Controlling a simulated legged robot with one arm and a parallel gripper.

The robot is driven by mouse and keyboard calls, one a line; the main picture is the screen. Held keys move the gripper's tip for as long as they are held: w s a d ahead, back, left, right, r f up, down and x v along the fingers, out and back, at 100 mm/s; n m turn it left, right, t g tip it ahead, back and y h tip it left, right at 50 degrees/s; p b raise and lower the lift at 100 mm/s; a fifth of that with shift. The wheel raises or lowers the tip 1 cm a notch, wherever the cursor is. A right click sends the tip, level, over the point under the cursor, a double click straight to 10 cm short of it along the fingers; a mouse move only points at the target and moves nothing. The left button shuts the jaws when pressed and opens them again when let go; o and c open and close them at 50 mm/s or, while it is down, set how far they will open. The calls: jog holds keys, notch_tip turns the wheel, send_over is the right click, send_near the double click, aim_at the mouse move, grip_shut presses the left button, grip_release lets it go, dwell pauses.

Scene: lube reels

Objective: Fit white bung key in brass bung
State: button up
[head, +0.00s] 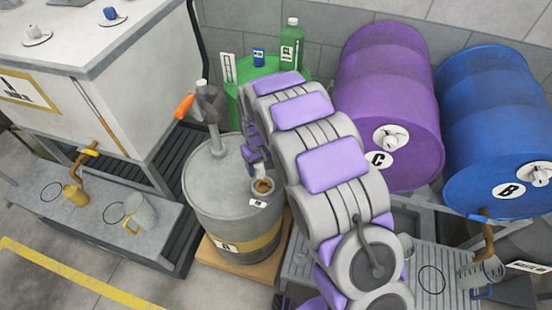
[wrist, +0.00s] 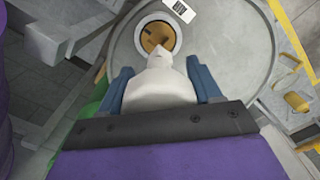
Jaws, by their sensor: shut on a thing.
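The brass bung (head: 262,187) is set in the top of the grey drum (head: 215,187), near its right rim. It also shows in the wrist view (wrist: 157,38) as a round brass recess with a pale ring and a bar-like shape inside. My gripper (wrist: 163,82) is shut on the white bung key (wrist: 160,88), which sits between its blue fingers. I cannot tell whether tip and bung touch. In the head view my arm hides most of the gripper, and the key is not clear.
A hand pump with an orange handle (head: 184,105) stands on the drum, left of the bung. A purple drum (head: 385,95) and a blue drum (head: 495,120) lie at the right. A green drum (head: 236,100) with bottles stands behind. A white tank (head: 85,90) stands at left.

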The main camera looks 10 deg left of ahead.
aim_at(262, 174)
jog(key=shift+d+r, duration=0.25)
jog(key=shift+d, duration=0.4)
jog(key=shift+a+f+p, duration=0.25)
jog(key=shift+a+p, duration=0.05)
jog(key=shift+a, duration=0.4)
jog(key=shift+f, duration=0.25)
jog(key=shift+d+f, duration=0.3)
jog(key=shift+f, duration=0.25)
jog(key=shift+d+f, duration=0.25)
jog(key=shift+f, duration=0.25)
jog(key=shift+a+f, duration=0.1)
jog(key=shift+f, duration=0.55)
jog(key=shift+a+f, duration=0.3)
jog(key=shift+f, duration=0.1)
jog(key=shift+d+r, duration=0.1)
jog(key=shift+d, duration=0.2)
jog(key=shift+a, duration=0.2)
